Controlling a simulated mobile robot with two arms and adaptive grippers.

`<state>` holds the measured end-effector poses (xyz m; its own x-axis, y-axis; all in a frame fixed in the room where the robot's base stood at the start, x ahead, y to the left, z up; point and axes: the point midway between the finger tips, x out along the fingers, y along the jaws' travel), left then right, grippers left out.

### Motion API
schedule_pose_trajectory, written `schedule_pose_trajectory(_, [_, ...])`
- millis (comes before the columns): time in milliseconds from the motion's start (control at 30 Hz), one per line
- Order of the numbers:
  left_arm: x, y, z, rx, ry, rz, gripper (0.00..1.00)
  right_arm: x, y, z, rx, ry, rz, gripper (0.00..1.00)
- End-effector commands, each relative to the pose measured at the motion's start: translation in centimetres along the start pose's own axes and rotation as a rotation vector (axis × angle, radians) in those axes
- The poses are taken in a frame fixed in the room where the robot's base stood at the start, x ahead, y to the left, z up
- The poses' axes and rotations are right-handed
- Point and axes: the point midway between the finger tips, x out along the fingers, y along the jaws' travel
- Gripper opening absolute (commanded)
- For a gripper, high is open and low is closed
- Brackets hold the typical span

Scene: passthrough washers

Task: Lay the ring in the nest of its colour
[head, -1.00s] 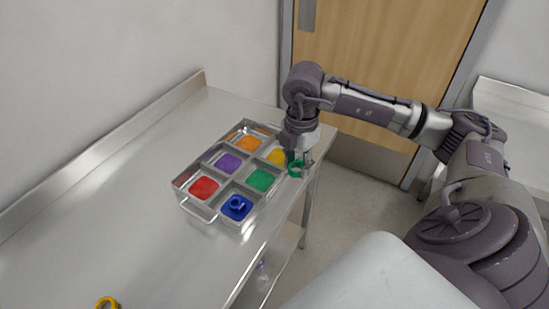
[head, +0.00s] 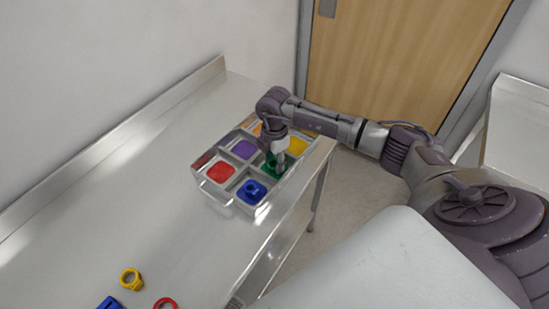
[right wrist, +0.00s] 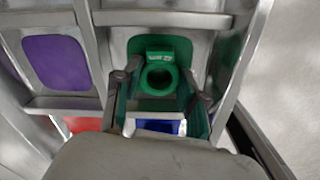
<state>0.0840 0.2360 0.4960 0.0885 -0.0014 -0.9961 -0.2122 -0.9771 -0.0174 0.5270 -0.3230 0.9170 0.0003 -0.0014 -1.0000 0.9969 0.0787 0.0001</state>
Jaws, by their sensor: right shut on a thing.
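A green ring (right wrist: 160,77) with a small labelled tab is between the fingers of my right gripper (right wrist: 160,98), which is shut on it. In the right wrist view the ring is over the green nest (right wrist: 139,44) of the metal tray; I cannot tell whether it touches the nest floor. In the head view my right gripper (head: 279,168) reaches down into the green compartment and hides most of the ring. The tray (head: 217,196) also has red (head: 208,172), purple (head: 244,149), yellow (head: 298,146), orange and blue nests. My left gripper is not in view.
A blue ring (head: 252,188) lies in the blue nest. A yellow ring (head: 131,279), a red ring (head: 165,303) and a blue piece (head: 110,302) lie on the steel table (head: 130,190) at the near left. The table's middle is clear. Thin metal walls divide the tray.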

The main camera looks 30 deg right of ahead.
Motion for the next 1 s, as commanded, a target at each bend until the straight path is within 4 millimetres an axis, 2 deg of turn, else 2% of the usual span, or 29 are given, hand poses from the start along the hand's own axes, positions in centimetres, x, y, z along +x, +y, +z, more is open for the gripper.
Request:
schedule_pose_trajectory(367, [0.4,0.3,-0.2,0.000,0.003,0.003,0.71,0.6,0.0,0.0,0.000,0.001,0.000,0.19])
schedule_pose_trajectory(400, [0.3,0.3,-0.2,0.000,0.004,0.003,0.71,0.4,0.0,0.0,0.000,0.001,0.000,0.48])
schedule_pose_trajectory(500, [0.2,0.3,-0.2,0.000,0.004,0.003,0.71,0.4,0.0,0.0,0.000,0.001,0.000,0.65])
schedule_pose_trajectory(533, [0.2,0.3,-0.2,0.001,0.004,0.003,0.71,0.4,0.0,0.0,0.000,0.001,0.000,0.66])
schedule_pose_trajectory(833, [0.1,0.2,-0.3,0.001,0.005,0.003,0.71,0.2,0.0,0.0,0.000,0.001,0.000,0.66])
schedule_pose_trajectory(1000, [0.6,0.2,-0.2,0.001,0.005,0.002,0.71,-1.2,0.1,0.0,-0.001,0.001,0.004,0.66])
